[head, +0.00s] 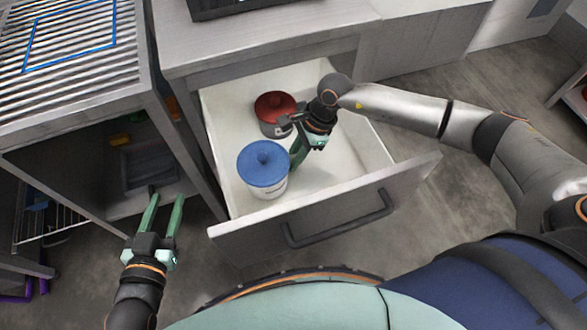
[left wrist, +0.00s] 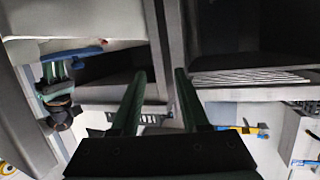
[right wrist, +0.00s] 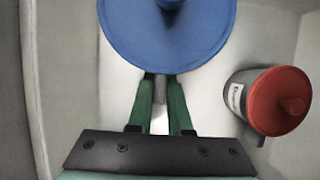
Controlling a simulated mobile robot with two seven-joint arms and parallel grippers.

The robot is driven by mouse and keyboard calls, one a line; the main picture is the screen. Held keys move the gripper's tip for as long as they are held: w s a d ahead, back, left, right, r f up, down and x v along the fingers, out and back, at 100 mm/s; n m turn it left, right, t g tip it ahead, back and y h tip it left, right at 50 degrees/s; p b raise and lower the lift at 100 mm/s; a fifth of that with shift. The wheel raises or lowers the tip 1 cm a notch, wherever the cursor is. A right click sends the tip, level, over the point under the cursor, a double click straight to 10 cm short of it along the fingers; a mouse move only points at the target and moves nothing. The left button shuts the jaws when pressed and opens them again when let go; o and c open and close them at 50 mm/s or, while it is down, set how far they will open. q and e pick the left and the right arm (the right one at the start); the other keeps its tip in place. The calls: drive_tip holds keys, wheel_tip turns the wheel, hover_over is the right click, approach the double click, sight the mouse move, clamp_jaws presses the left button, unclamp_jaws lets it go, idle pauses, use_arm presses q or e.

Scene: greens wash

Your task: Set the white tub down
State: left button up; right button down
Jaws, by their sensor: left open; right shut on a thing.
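A white tub with a blue lid (head: 264,176) is in the open drawer (head: 335,170), near its left front part. My right gripper (head: 296,158) is shut on the tub from its right side. In the right wrist view the blue lid (right wrist: 168,35) fills the top, and the fingers (right wrist: 160,98) reach under its edge. Whether the tub's base touches the drawer floor cannot be told. My left gripper (head: 164,207) is open and empty, outside the drawer at the left, in front of the open cabinet.
A grey tub with a red lid (head: 275,108) stands behind the white tub in the drawer; it also shows in the right wrist view (right wrist: 268,102). The drawer's right part is bare. The front wall with its handle (head: 340,222) stands nearest me. A ribbed steel drainboard (head: 70,75) is at left.

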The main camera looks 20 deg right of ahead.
wheel_tip(320, 180, down, 2)
drive_tip(key=shift+f, duration=0.25)
wheel_tip(320, 180, down, 3)
drive_tip(key=shift+f+b, duration=0.15)
drive_tip(key=shift+b, duration=0.5)
use_arm(q)
wheel_tip(320, 180, up, 9)
drive_tip(key=w+m+t+h, duration=0.1)
drive_tip(key=t, duration=0.2)
drive_tip(key=shift+w+d+m+t, duration=0.15)
drive_tip(key=shift+w+m+t, duration=0.15)
drive_tip(key=shift+t, duration=0.1)
use_arm(e)
drive_tip(key=shift+f, duration=0.15)
drive_tip(key=c, duration=0.8)
unclamp_jaws()
drive_tip(key=shift+c, duration=0.2)
use_arm(q)
drive_tip(key=shift+s+r, duration=0.1)
drive_tip(key=shift+r, duration=0.1)
